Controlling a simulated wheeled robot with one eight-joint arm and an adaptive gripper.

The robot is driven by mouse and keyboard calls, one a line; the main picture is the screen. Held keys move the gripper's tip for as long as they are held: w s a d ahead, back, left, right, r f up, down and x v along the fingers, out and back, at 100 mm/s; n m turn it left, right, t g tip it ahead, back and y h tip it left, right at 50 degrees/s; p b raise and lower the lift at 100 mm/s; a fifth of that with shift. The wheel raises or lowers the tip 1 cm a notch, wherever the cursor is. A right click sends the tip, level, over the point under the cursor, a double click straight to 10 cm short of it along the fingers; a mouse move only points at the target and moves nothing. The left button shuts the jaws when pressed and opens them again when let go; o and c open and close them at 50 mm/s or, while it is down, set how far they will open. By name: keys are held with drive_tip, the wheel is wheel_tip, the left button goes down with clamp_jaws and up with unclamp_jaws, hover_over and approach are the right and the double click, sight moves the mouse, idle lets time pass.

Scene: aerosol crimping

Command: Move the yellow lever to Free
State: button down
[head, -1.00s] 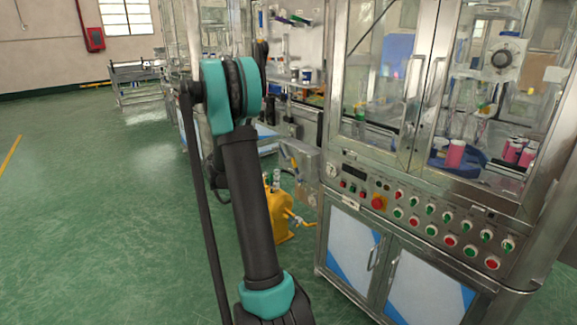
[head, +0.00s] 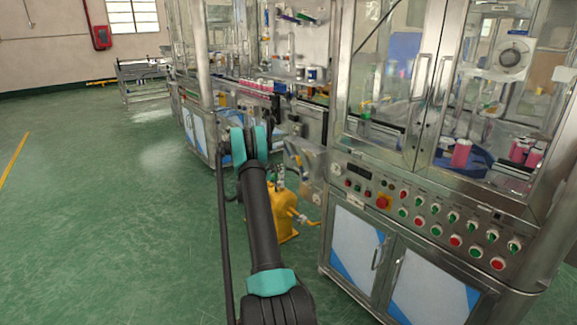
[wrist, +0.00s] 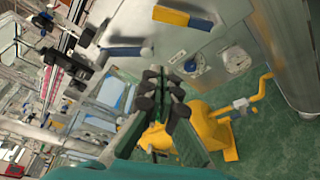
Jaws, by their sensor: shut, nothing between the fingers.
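My gripper (wrist: 160,82) is in the middle of the wrist view, shut and empty. It is apart from the lever, which lies above and to the right of the fingertips in the picture. The label Free cannot be read. In the head view my arm hides much of the area around the gripper, and the lever is too small to make out surely.
A blue-handled lever (wrist: 124,51) and a round gauge (wrist: 236,60) sit on the same panel. A yellow floor unit (head: 283,212) with a pipe stands below. The steel cabinet (head: 400,225) with buttons is at the right. Green floor at the left is clear.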

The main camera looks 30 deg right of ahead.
sight(299, 160)
drive_tip(key=d, duration=0.9)
drive_tip(key=shift+r, duration=0.25)
drive_tip(key=shift+s, duration=0.15)
idle(0.4)
drive_tip(key=m, duration=0.1)
drive_tip(key=s+r+m, duration=0.1)
drive_tip(key=s+m+t, duration=0.1)
drive_tip(key=shift+s+d+r+m+h, duration=0.15)
drive_tip(key=shift+s+r+m+h, duration=0.05)
drive_tip(key=shift+r+m+h, duration=0.1)
drive_tip(key=s+m, duration=0.1)
drive_tip(key=s+m+h, duration=0.1)
drive_tip(key=m, duration=0.1)
drive_tip(key=shift+s+d+r+m, duration=0.1)
drive_tip(key=shift+s+r+m, duration=0.05)
drive_tip(key=shift+s+m, duration=0.15)
drive_tip(key=shift+s+m+t+h, duration=0.4)
drive_tip(key=shift+s+m, duration=0.1)
drive_tip(key=shift+m, duration=0.2)
drive_tip(key=shift+s+d+f, duration=0.1)
drive_tip(key=shift+s+f, duration=0.1)
drive_tip(key=shift+s, duration=0.7)
drive_tip(key=shift+s, duration=0.15)
